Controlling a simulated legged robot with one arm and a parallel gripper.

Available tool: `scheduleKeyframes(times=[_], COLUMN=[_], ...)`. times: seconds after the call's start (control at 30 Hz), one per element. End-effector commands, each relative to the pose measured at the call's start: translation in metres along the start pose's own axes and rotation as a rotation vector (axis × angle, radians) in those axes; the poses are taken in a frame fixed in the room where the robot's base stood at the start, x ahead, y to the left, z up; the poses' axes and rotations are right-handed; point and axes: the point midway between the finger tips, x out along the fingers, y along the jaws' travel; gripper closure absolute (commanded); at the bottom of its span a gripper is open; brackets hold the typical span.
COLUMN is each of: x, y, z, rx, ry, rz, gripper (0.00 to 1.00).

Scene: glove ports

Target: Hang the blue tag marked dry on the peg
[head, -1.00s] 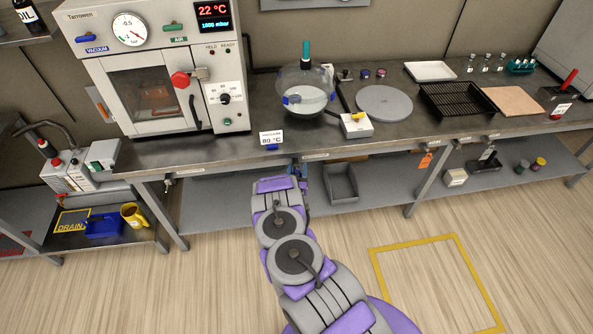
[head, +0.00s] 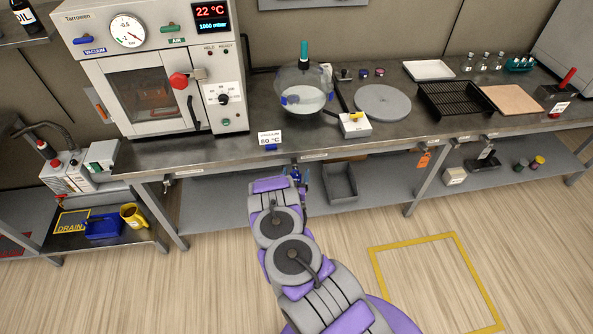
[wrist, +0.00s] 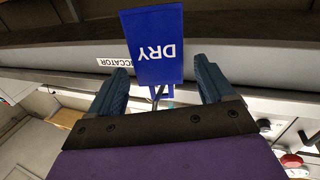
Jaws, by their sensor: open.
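The blue tag marked DRY (wrist: 154,46) shows in the wrist view, upside down in the picture, in front of the bench's front edge. My gripper (wrist: 160,66) is open, with one blue finger on each side of the tag and a visible gap to each. A thin metal piece (wrist: 158,92) shows at the tag's lettered-top end; it may be the peg, but whether the tag hangs on it is unclear. In the head view my gripper (head: 299,177) is just below the bench edge, mostly hidden by my arm, and the tag is hard to make out there.
A white label ending in "ICCATOR" (wrist: 115,62) is on the bench edge beside the tag. An orange tag (head: 424,160) hangs farther right. The bench top (head: 200,152) is above my gripper, and a grey bin (head: 340,182) stands on the lower shelf behind it.

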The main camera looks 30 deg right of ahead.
Motion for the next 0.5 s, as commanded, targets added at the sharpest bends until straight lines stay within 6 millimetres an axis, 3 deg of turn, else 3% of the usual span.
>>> scheduleKeyframes(times=[0.5], x=[-0.115], y=[0.000], z=[0.002], rx=[-0.003], ry=[-0.006], rz=[-0.002], gripper=[0.18])
